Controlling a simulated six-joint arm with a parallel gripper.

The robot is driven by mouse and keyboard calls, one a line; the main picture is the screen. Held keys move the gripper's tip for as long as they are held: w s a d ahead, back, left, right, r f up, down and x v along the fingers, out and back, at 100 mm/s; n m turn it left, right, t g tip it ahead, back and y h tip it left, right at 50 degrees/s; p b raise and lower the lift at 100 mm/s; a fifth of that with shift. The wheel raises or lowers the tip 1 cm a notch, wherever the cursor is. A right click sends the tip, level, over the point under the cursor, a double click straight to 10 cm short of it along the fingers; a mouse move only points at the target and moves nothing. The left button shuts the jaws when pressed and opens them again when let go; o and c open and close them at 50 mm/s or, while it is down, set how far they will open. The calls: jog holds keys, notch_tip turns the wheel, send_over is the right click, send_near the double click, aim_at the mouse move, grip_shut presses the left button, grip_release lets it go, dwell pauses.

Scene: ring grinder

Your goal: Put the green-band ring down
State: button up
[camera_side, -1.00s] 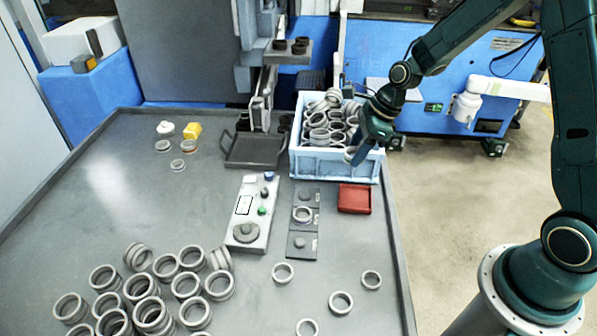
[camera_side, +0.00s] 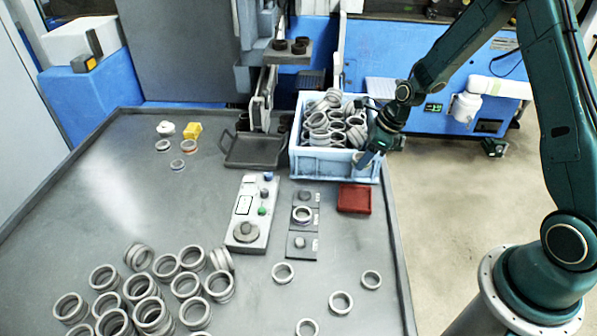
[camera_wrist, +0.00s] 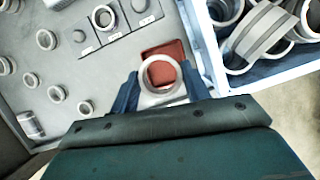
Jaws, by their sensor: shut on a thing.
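My gripper (camera_wrist: 160,88) is shut on a pale metal ring (camera_wrist: 146,95), which sits between the blue fingers in the wrist view. No green band can be made out on it, so I cannot tell its band colour. In the side view my gripper (camera_side: 366,160) is at the front right of the blue crate, above its rim level as far as I can tell, and mostly hides the held ring. The red tray (camera_side: 354,199) lies on the table below and nearer the camera; in the wrist view the red tray (camera_wrist: 178,48) shows behind and through the ring.
The blue crate (camera_side: 330,166) is heaped with rings. A strip of dark pads (camera_side: 302,243) has one ring on its middle pad. A control box (camera_side: 249,215) stands left of it. Loose rings lie in front; a dark tray (camera_side: 252,151) is behind.

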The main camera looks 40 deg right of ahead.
aim_at(351, 199)
jog(key=shift+f, duration=6.9)
jog(key=shift+f, duration=0.1)
jog(key=o, duration=0.8)
jog(key=shift+v, duration=6.1)
